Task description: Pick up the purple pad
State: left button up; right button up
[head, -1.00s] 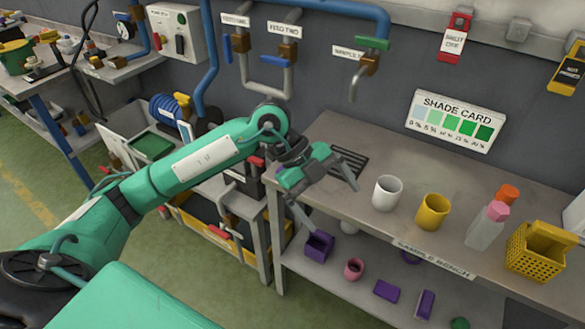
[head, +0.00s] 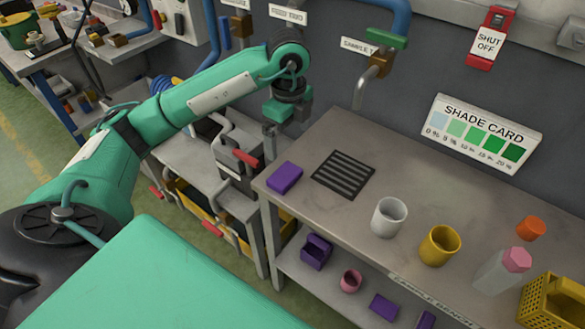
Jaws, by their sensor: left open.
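A purple pad (head: 285,178) lies on the left end of the sample bench top (head: 330,225), beside the dark slotted grate. Two more purple block-like things lie on the shelf below: one (head: 383,306) and one (head: 426,320) cut off by the picture's bottom edge. A purple holder (head: 316,251) also stands on that shelf. My left gripper (head: 269,143) hangs pointing down beyond the bench's left end, above and behind the pad and apart from it. It is open and empty, though its fingers show only partly. My right gripper is out of view.
The slotted grate (head: 343,174) is just right of the pad. A white cup (head: 389,217), a yellow cup (head: 440,245), a pink-capped bottle (head: 504,270) and a yellow basket (head: 553,305) stand further right. Pipes and a red-handled valve (head: 245,158) are close left of the bench.

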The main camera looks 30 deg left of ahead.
pick_arm(q)
send_over(285, 174)
jog(key=f, duration=0.4)
jog(key=f+p, duration=0.1)
jog(key=f, duration=0.2)
jog(key=shift+w+d, duration=0.15)
jog(key=shift+d, duration=0.25)
jog(key=shift+f, duration=0.3)
jog(key=shift+s+a+f+p, duration=0.2)
jog(key=shift+f+p, duration=0.15)
jog(key=shift+f, duration=0.3)
jog(key=f+p, duration=0.1)
jog(key=f, duration=0.2)
jog(key=shift+a+f, duration=0.2)
jog(key=shift+f, duration=0.2)
jog(key=c, duration=0.9)
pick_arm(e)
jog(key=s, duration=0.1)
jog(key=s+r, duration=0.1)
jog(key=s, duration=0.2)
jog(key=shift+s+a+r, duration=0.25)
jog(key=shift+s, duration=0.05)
